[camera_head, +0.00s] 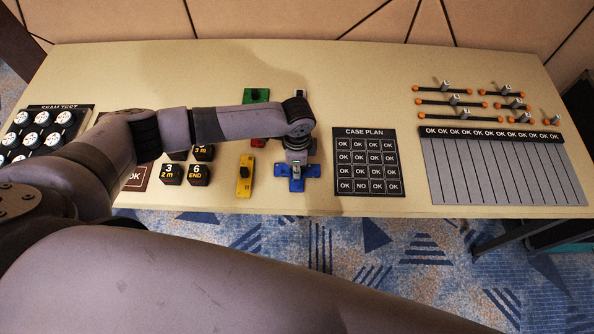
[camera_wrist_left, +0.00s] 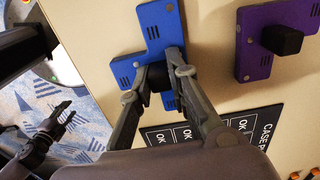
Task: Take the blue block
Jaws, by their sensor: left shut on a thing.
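The blue block (camera_head: 297,179) is a flat cross shape with a black knob, lying near the table's front edge. It also shows in the left wrist view (camera_wrist_left: 158,25). My left gripper (camera_head: 296,163) reaches down over it and is shut on its black knob (camera_wrist_left: 158,74), one finger on each side. The knob is partly hidden by the fingers. Whether the block touches the table is hard to tell. My right gripper (camera_wrist_left: 66,113) shows in the left wrist view at the lower left, over the carpet, empty with its fingers apart.
A yellow block (camera_head: 244,178) lies just left of the blue one. A green block (camera_head: 255,96) lies farther back; a red one (camera_head: 258,142) is partly hidden by my arm. A purple block (camera_wrist_left: 252,45) lies nearby. The CASE PLAN board (camera_head: 367,160) is close on the right.

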